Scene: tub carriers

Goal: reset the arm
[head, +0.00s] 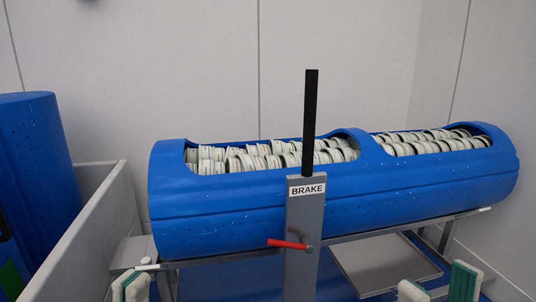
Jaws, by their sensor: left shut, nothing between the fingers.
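My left gripper (131,287) shows at the bottom left, cut off by the picture's lower edge. Its pale fingers with green pads are together and hold nothing. It is in front of the left end of the blue tub. My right gripper (438,286) shows at the bottom right, also cut off. Its two pale fingers stand apart with nothing seen between them. The rest of both arms is out of view.
A long blue tub (230,205) full of white rings lies on a grey metal frame. A grey post (303,235) labelled BRAKE, with an upright black bar (310,120) and red handle (289,244), stands before it. A low grey wall (85,235) and another blue tub (45,150) are left.

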